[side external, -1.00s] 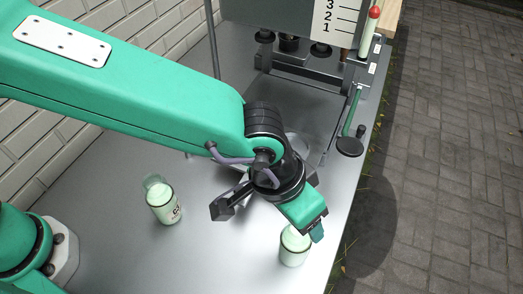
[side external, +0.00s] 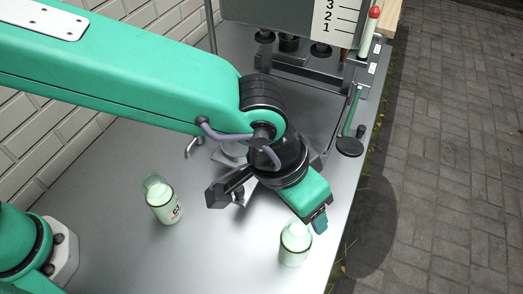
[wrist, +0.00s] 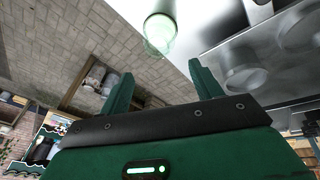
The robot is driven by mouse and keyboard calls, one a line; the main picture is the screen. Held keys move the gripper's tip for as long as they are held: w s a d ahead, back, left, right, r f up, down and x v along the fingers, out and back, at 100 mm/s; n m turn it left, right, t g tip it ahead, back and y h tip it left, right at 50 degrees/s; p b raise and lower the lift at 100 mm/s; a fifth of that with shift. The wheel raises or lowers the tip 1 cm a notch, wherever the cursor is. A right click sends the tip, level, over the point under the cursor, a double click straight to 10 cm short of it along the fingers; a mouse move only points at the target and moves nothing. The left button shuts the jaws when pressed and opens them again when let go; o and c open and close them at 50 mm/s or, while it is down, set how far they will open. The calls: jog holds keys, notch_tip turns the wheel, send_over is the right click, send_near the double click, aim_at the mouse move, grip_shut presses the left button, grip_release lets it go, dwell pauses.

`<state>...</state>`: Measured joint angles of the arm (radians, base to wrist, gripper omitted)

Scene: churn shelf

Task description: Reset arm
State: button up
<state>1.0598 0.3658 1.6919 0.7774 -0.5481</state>
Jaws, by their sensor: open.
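My gripper (side external: 320,222) is in the air over the right side of the metal table (side external: 110,262). It points down and to the right, just above and beside a pale green-filled glass cup (side external: 295,250) in the side view. In the wrist view its two green fingers (wrist: 160,88) stand apart with nothing between them. A greenish glass (wrist: 160,33) shows beyond the fingertips there. A second pale green cup (side external: 164,203) stands upright on the table to the left of my gripper.
A grey machine (side external: 270,22) with a numbered scale stands at the back, with a green-handled lever (side external: 351,115) on its right. A brick wall (side external: 60,115) bounds the left. Paving (side external: 455,180) lies beyond the table's right edge. The front middle of the table is clear.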

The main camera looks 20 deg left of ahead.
jog(key=w+a+r+n+t, duration=0.1)
jog(key=w+a+r, duration=0.15)
jog(key=a, duration=0.65)
jog(key=w+a+r+n, duration=0.1)
jog(key=w+a+r, duration=0.15)
jog(key=a, duration=0.55)
jog(key=w+a+r+n+t, duration=0.15)
jog(key=a+r, duration=0.25)
jog(key=a, duration=0.5)
jog(key=s+a+y, duration=0.1)
jog(key=s+a, duration=0.2)
jog(key=a, duration=0.3)
jog(key=s+a+f+n+t+y, duration=0.1)
jog(key=s+a, duration=0.2)
jog(key=a, duration=0.4)
jog(key=s+a+n+y, duration=0.1)
jog(key=s+a, duration=0.2)
jog(key=a, duration=0.3)
jog(key=shift+s+a+f, duration=0.15)
jog(key=shift+s+a, duration=0.2)
jog(key=shift+c, duration=0.2)
